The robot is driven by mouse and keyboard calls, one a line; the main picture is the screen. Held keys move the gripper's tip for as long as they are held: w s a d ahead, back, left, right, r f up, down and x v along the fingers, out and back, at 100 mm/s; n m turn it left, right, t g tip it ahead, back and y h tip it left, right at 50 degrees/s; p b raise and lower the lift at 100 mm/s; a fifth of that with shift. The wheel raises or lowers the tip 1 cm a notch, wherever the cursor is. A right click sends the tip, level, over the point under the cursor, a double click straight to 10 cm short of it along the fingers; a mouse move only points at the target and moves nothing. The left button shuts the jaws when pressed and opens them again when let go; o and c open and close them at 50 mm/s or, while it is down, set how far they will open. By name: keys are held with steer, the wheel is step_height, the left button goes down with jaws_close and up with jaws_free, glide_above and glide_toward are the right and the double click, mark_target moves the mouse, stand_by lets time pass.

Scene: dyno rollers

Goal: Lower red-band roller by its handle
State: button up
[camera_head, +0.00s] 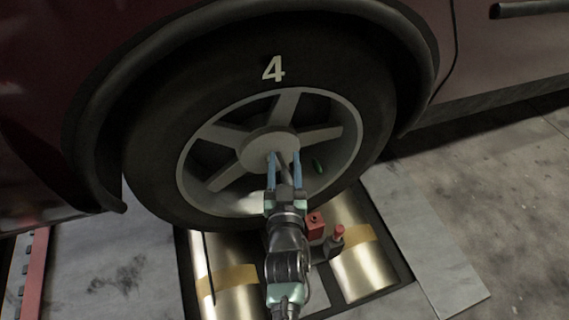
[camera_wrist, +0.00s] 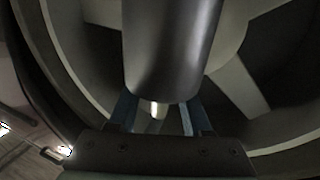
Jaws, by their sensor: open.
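Two shiny metal rollers show below the wheel, the left roller (camera_head: 228,302) and the right roller (camera_head: 362,277). Each has a tan-yellow band; I see no clearly red band. Beside the right roller are a small red block (camera_head: 316,226) and a red-topped peg (camera_head: 339,232) on a dark bracket; I cannot tell which is the handle. My gripper (camera_head: 284,156) is open in front of the wheel hub, above and left of the red parts. In the wrist view my gripper (camera_wrist: 161,115) has a dark grey cylinder (camera_wrist: 170,50) in front of it; I cannot tell whether they touch.
A car wheel (camera_head: 365,115) marked 4 stands over the rollers, under a dark red car body (camera_head: 50,100). A small green part (camera_head: 317,166) shows at the wheel's spokes. Metal floor plates (camera_head: 425,240) flank the rollers. The concrete floor at right is clear.

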jaws_close()
stand_by(1.5)
